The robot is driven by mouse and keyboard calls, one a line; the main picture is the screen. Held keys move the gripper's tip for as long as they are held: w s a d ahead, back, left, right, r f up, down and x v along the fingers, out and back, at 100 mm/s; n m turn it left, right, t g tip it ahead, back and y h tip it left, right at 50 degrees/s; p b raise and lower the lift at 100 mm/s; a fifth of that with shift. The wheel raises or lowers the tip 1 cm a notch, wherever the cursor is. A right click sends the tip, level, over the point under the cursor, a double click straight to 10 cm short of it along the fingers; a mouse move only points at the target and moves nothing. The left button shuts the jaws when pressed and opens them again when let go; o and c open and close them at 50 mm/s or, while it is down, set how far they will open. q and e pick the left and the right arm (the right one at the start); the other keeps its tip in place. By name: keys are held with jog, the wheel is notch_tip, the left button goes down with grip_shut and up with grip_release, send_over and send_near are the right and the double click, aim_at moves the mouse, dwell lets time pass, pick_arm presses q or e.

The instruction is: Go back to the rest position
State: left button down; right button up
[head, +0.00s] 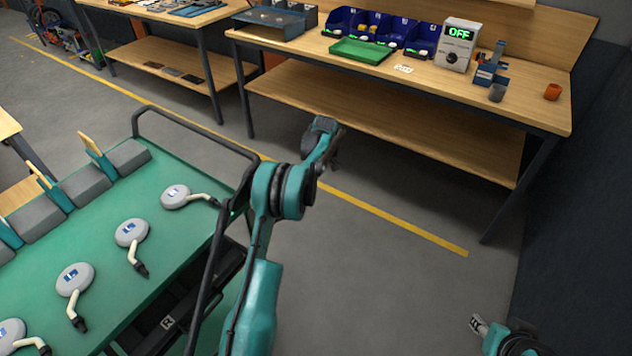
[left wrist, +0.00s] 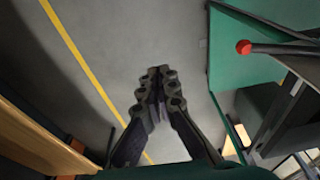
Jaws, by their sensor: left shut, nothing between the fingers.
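My left arm reaches up the middle of the head view, with its wrist over the aisle between the green cart and the workbench. My left gripper shows in the left wrist view (left wrist: 156,76) with its fingertips together and nothing between them, above bare grey floor. In the head view its fingers are mostly hidden behind the wrist. My right gripper (head: 478,325) shows small at the bottom right of the head view, over the floor. Whether its fingers are open or shut cannot be made out.
A green cart (head: 175,230) with a black rail holds several grey discs with pipe-like stems at left. A wooden workbench (head: 480,90) with blue bins, a green tray (head: 362,51) and a box reading OFF (head: 456,44) stands behind. A dark wall (head: 585,180) is at right. Floor between is clear.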

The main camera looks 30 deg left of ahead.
pick_arm(q)
jog(key=shift+s+a+r, duration=0.1)
jog(key=shift+s, duration=0.05)
dwell(0.3)
jog(key=s+d+r+m+t, duration=0.1)
jog(key=s+d+r+m, duration=0.2)
jog(key=s+d+r, duration=0.3)
jog(key=s+d+r+m+t, duration=0.1)
jog(key=s+d+r+m, duration=0.2)
jog(key=r, duration=0.5)
jog(key=s+d+r+m+t, duration=0.2)
jog(key=s+d+r, duration=0.3)
jog(key=r, duration=0.3)
jog(key=s+d+f+m+t+h, duration=0.1)
jog(key=s+d+m, duration=0.3)
jog(key=s, duration=0.6)
jog(key=s+d+f+m+t+h, duration=0.1)
jog(key=s+d+m, duration=0.4)
jog(key=s, duration=0.6)
jog(key=shift+s+d+f+t, duration=0.3)
jog(key=shift+f+t, duration=0.05)
jog(key=shift+t, duration=0.25)
